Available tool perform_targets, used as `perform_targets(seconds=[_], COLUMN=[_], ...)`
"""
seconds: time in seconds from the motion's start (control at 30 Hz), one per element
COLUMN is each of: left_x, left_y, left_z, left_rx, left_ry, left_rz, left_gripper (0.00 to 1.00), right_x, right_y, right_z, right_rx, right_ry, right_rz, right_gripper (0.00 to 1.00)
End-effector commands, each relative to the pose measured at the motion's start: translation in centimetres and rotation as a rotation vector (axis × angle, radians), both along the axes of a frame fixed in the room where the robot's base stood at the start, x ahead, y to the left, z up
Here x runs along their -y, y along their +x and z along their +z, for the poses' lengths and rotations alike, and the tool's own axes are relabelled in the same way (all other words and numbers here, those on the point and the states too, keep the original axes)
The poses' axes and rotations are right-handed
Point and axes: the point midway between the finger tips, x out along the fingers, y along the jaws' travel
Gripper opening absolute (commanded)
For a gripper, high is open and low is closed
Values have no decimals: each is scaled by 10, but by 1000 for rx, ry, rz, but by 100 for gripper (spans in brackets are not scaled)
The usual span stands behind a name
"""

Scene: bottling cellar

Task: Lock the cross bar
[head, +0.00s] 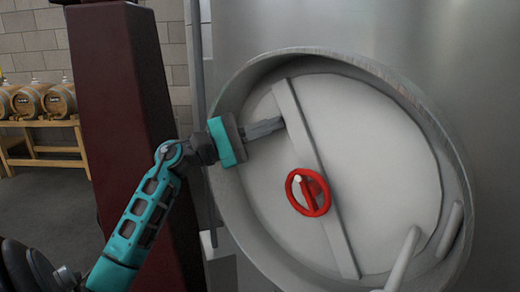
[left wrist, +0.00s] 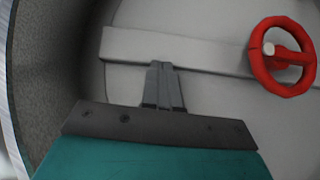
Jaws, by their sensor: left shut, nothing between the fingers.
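The pale grey cross bar (head: 304,138) runs slantwise from upper left to lower right over the round hatch door (head: 385,150) of a steel tank. A red handwheel (head: 309,190) sits at the bar's middle. My left gripper (head: 281,123) is shut and empty, its tips close beside the bar's upper part. In the left wrist view the fingertips (left wrist: 161,65) overlap the near edge of the cross bar (left wrist: 208,52), with the handwheel (left wrist: 281,58) to their right. I cannot tell whether they touch the bar. My right gripper is not in view.
A raised metal rim (head: 425,105) surrounds the door. A pale lever-like piece (head: 404,262) stands out at lower right, and a shorter one (head: 450,228) is on the rim. A dark red column (head: 120,100) stands left, with barrels (head: 32,101) on a wooden rack behind it.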

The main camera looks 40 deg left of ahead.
Motion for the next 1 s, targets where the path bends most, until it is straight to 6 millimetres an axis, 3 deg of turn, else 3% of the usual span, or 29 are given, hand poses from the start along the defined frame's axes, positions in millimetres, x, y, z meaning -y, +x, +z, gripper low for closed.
perform_targets(seconds=[0.2,0.5,1.0], left_x=[22,46,60], left_y=[0,1,2], left_z=[17,33,37], left_rx=[-1,-7,-11], left_ry=[204,399,502], left_rz=[-1,1,0], left_gripper=[0,0,0], right_x=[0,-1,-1], right_y=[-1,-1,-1], right_z=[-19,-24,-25], right_rx=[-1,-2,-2], right_ry=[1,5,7], right_rz=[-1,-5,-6], right_gripper=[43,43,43])
